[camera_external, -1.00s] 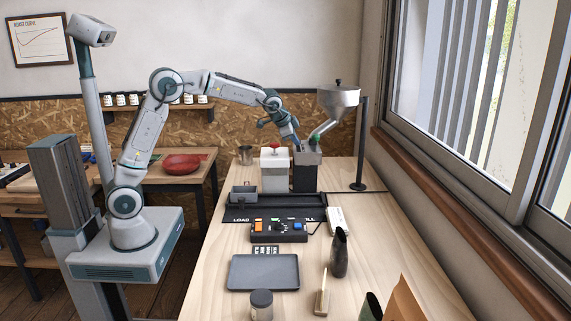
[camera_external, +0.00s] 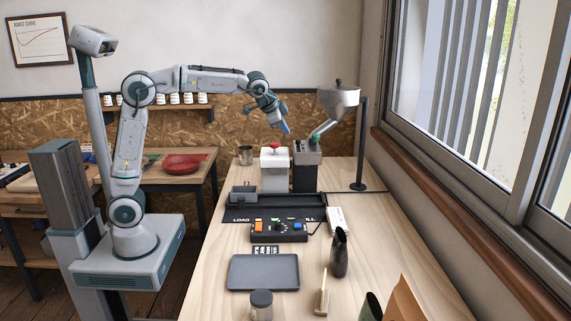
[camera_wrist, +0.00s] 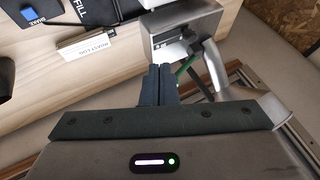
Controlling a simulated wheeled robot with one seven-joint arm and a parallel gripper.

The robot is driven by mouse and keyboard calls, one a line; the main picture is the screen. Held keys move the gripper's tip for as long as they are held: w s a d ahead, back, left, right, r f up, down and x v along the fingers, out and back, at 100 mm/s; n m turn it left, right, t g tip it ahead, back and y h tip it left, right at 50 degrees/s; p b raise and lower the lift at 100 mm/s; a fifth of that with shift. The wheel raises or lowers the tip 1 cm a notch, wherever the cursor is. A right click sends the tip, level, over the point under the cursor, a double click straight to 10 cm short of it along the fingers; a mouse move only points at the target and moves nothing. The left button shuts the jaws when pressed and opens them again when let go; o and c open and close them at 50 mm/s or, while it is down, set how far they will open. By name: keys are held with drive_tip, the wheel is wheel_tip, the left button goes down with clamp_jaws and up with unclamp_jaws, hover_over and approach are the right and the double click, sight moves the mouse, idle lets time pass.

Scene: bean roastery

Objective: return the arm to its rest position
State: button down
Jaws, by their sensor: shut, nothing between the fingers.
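My gripper (camera_external: 286,129) is shut and empty. In the external view it hangs in the air above the white box with the red knob (camera_external: 274,168), just left of the dark hopper base (camera_external: 307,172), apart from both. My arm (camera_external: 205,80) reaches out over the bench from my base at the left, its elbow bent high. In the wrist view the shut fingers (camera_wrist: 158,84) show at the centre, with the metal hopper base (camera_wrist: 181,38) beyond them.
The metal funnel (camera_external: 338,97) hangs on a dark stand (camera_external: 361,150) right of my gripper. A control box (camera_external: 279,232), a grey tray (camera_external: 263,272), a dark pitcher (camera_external: 339,254) and a jar (camera_external: 262,306) stand nearer on the bench. A red bowl (camera_external: 182,164) sits on the left table.

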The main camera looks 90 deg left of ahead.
drive_tip(key=shift+v, duration=0.9)
drive_tip(key=shift+d+f, duration=0.1)
drive_tip(key=s+d+f+h, duration=0.1)
drive_tip(key=s+d+f, duration=0.4)
drive_tip(key=s+d, duration=0.2)
drive_tip(key=s+d+f+g+h, duration=0.1)
drive_tip(key=s+d+f, duration=0.4)
drive_tip(key=s, duration=0.6)
drive_tip(key=s+d+f+g+h, duration=0.1)
drive_tip(key=s+d+f+h, duration=0.1)
drive_tip(key=s+d+f, duration=0.4)
drive_tip(key=s+d, duration=0.3)
drive_tip(key=s, duration=0.1)
drive_tip(key=shift+d+n+h, duration=0.3)
drive_tip(key=shift+d+h, duration=0.1)
drive_tip(key=shift+f, duration=0.1)
